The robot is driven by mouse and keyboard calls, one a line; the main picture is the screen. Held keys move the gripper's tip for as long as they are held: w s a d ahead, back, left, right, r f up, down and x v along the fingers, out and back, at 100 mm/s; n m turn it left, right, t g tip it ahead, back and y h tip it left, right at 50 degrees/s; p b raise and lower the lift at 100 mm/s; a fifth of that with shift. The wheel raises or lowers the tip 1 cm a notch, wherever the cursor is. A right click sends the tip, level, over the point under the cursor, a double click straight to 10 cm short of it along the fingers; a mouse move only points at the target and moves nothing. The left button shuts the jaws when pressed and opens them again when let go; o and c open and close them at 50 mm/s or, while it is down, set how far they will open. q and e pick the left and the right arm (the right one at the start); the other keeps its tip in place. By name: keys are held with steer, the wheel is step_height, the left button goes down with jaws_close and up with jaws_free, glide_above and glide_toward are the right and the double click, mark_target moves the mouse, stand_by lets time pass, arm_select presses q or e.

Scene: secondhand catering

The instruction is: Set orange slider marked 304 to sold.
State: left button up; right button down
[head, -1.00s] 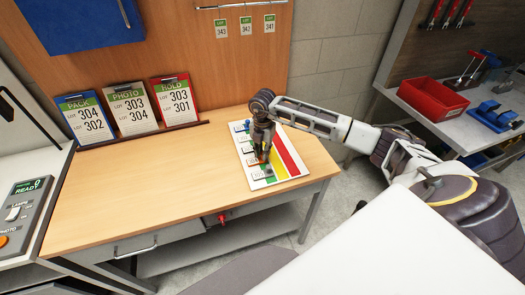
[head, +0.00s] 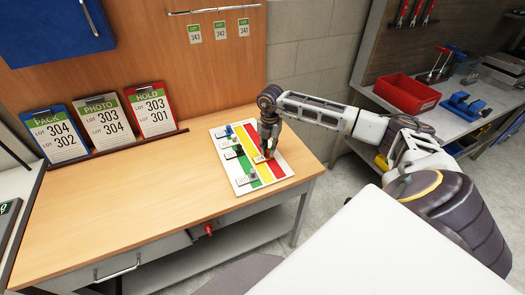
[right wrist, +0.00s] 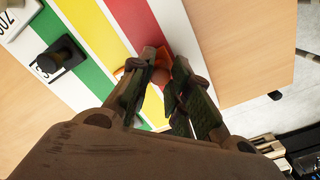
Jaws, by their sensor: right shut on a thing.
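The slider board (head: 219,134) lies flat on the wooden table, with green, yellow and red stripes. My right gripper (head: 267,156) is above it and shut on the orange slider's knob (right wrist: 161,75). The slider's orange edge (right wrist: 130,65) shows beside the fingers in the right wrist view. It sits at the yellow stripe, near the red stripe (right wrist: 142,25); the fingers hide its exact extent and its number. A black-knobbed slider (right wrist: 56,56) sits apart at the green stripe's left side. My left gripper is not in view.
Three lot cards stand at the back: PACK (head: 54,133), PHOTO (head: 103,120) and HOLD (head: 152,109). The table's (head: 130,195) left part is clear. A red bin (head: 407,94) stands on the side bench at right.

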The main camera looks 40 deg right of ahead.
steer(key=shift+d, duration=0.2)
steer(key=c, duration=1.3)
jaws_free()
steer(key=shift+s+d, duration=0.1)
steer(key=shift+r, duration=0.25)
step_height(320, 180, up, 12)
steer(key=shift+f, duration=0.25)
